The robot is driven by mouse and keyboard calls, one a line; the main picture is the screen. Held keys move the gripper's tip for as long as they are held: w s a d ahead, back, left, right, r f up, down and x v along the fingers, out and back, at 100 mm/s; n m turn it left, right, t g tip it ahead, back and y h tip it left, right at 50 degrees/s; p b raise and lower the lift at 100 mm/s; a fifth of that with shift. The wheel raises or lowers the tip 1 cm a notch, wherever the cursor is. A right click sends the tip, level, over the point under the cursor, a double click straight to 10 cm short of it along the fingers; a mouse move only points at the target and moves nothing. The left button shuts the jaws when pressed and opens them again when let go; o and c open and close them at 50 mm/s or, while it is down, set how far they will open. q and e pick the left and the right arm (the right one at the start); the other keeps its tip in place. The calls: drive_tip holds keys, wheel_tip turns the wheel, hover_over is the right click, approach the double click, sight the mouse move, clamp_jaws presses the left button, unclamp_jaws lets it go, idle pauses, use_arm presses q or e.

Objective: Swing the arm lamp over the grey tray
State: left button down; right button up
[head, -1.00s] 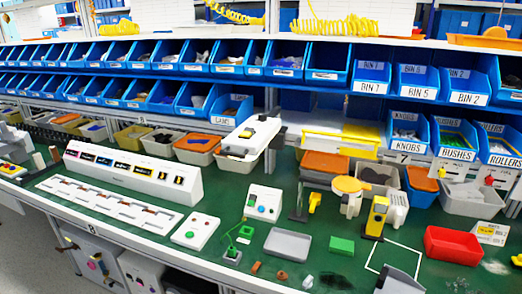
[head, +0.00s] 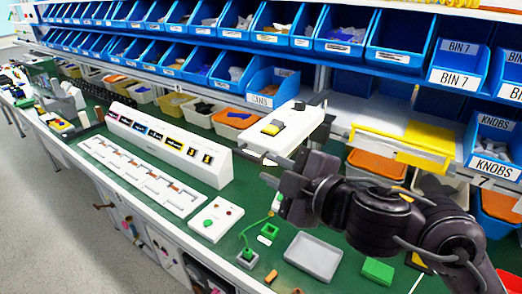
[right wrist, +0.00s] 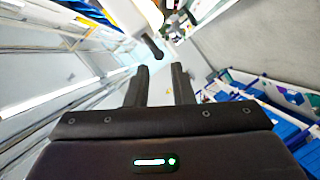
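The green arm lamp (head: 247,256) stands on the green bench top, with its base near the front edge. Its thin arm slants up to the right, and a green square head (head: 268,232) sits beside the grey tray, not over it. The shallow grey tray (head: 314,256) lies empty to the right of the lamp. My right gripper (head: 286,186) hangs above and behind the lamp and tray, apart from both, and partly hides the area behind them. In the right wrist view its two fingers (right wrist: 160,86) stand apart with nothing between them. My left gripper is not in view.
A white panel with red and green buttons (head: 216,219) lies left of the lamp. A green block (head: 377,270) lies right of the tray. A long white sloped console (head: 170,145) and a white switch box (head: 282,130) stand behind. Blue bins line the back.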

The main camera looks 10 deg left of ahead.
sight(258, 161)
drive_tip(key=x, duration=0.7)
drive_tip(key=shift+w+a+p, duration=0.1)
drive_tip(key=shift+a+p, duration=0.1)
drive_tip(key=shift+p, duration=0.15)
drive_tip(key=shift+c, duration=0.3)
clamp_jaws()
